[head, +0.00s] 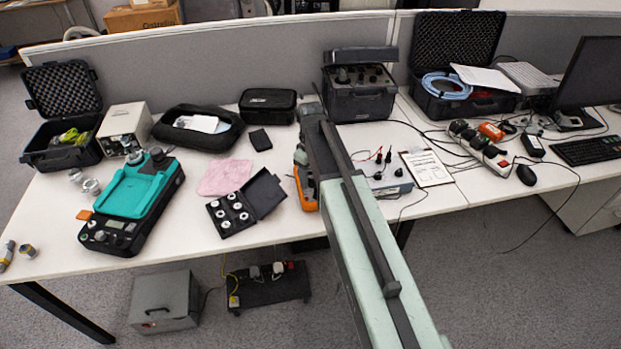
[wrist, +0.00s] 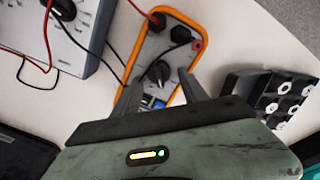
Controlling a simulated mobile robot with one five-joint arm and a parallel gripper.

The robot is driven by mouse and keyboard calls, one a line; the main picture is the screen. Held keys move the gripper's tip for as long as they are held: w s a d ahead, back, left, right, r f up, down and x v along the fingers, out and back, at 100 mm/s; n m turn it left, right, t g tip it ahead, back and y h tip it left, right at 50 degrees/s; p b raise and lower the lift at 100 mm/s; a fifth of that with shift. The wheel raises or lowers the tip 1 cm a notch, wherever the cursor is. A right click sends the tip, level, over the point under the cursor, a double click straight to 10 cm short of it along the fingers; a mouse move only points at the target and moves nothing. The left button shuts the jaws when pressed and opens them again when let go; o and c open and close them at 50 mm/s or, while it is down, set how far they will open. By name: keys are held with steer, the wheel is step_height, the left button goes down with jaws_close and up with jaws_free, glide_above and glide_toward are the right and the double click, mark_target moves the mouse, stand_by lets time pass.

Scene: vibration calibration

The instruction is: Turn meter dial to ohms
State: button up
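The meter (wrist: 142,56) is a grey instrument with an orange rim. In the head view its orange edge (head: 306,190) shows at the middle of the table, and my arm hides much of it. Its black dial (wrist: 158,72) sits on the meter's face in the wrist view; the markings around it are too small to read. My gripper (wrist: 158,78) is open, with one finger on each side of the dial and nothing held. I cannot tell whether the fingers touch the dial.
Red and black leads (wrist: 142,12) plug into the meter's far end. A grey box with cables (wrist: 75,30) stands left in the wrist view. A black case with white round parts (wrist: 275,100) lies right. A clipboard (head: 426,168) lies right of my arm in the head view.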

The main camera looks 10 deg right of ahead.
jaws_close()
steer(key=shift+m, duration=0.3)
steer(key=m, duration=0.3)
steer(key=shift+d, duration=0.15)
steer(key=shift+w+d+m, duration=0.1)
steer(key=shift+d+m, duration=0.05)
steer(key=shift+m, duration=1.95)
steer(key=shift+o, duration=1.2)
jaws_free()
